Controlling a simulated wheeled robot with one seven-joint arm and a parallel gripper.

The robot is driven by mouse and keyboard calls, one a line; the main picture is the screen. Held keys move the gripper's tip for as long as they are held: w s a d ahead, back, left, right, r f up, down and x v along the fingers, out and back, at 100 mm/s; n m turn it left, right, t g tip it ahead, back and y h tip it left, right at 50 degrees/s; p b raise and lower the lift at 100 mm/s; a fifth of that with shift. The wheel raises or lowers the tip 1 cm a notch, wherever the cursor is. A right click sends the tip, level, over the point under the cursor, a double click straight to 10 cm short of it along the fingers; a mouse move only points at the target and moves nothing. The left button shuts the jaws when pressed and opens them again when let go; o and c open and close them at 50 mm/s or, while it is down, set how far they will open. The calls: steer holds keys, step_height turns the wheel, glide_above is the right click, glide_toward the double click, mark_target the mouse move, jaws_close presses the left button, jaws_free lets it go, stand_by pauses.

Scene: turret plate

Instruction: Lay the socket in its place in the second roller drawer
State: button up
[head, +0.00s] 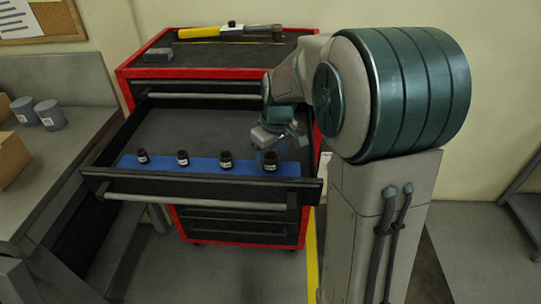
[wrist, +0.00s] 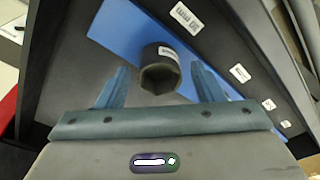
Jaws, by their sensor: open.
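A row of several black sockets stands on a blue strip (head: 203,165) in the open drawer (head: 215,123) of the red tool cabinet. The rightmost socket (head: 271,161) is upright near the drawer's right end. My gripper (head: 268,153) is low over it. In the wrist view the same socket (wrist: 160,72) shows its opening and a white label, at the edge of the blue strip (wrist: 135,35). My open fingers (wrist: 160,82) are on either side of it, with gaps visible; whether they touch it I cannot tell.
The drawer's front wall (head: 205,190) is close in front of the sockets. White labels (wrist: 240,73) line the dark surface beside the strip. A yellow-handled tool (head: 200,32) lies on the cabinet top. A grey bench (head: 60,165) stands at left.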

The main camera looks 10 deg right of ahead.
step_height(320, 180, up, 11)
steer(key=s, duration=0.2)
steer(key=s+f+m, duration=0.2)
steer(key=s+f, duration=0.2)
steer(key=s, duration=0.5)
steer(key=s+f+m+t, duration=0.1)
steer(key=s+f+m, duration=0.2)
steer(key=s, duration=0.7)
steer(key=shift+s+f+t+h, duration=0.15)
steer(key=shift+f+t+h, duration=0.15)
steer(key=shift+f+h, duration=0.1)
steer(key=shift+r, duration=0.1)
